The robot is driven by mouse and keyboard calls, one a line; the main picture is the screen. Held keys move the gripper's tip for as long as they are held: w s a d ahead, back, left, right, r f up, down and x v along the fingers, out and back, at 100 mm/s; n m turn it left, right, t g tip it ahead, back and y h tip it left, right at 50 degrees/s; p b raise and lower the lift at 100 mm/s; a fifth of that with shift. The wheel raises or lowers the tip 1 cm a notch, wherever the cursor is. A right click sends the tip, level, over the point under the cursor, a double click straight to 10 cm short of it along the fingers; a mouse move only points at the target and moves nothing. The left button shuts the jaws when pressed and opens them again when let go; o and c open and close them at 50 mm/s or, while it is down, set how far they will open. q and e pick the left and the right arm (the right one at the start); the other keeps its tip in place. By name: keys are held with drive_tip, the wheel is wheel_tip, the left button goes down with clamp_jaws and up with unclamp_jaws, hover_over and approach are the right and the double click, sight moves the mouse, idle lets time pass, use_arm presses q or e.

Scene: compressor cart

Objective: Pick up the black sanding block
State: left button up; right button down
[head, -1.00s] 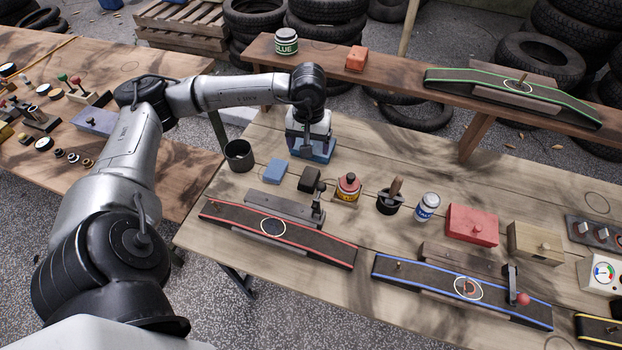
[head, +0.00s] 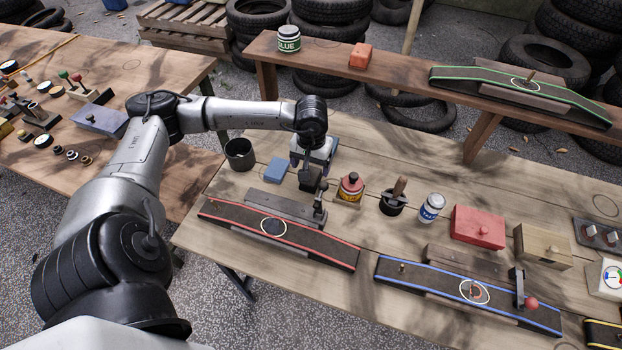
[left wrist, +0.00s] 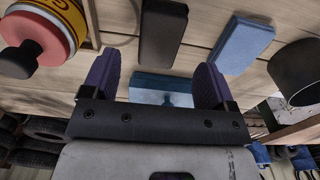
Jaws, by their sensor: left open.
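The black sanding block (head: 310,181) lies on the pale wooden table, just right of a light blue block (head: 276,170). My left gripper (head: 311,165) is open above the table, close to the black block's far end and partly over it. In the left wrist view the black block (left wrist: 163,32) lies beyond the two purple fingertips (left wrist: 156,76), roughly in line with the gap between them. I see nothing held. A darker blue object (left wrist: 162,88) shows below, between the fingers. My right gripper is not in view.
A red-topped jar (head: 350,188) stands close right of the black block, and a dark cup (head: 239,154) stands left. A grey bracket with an upright clamp (head: 319,203) and a red-edged ramp (head: 225,214) lie in front. The blue block is close on the left.

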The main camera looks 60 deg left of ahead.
use_arm(q)
drive_tip(key=f, duration=0.1)
drive_tip(key=f+b, duration=0.1)
drive_tip(key=f, duration=0.3)
drive_tip(key=shift+s+d, duration=0.15)
drive_tip(key=shift+d, duration=0.1)
drive_tip(key=shift+r, duration=0.1)
drive_tip(key=shift+c, duration=0.2)
drive_tip(key=c, duration=1)
wheel_tip(320, 180, up, 10)
drive_tip(key=shift+p, duration=1.05)
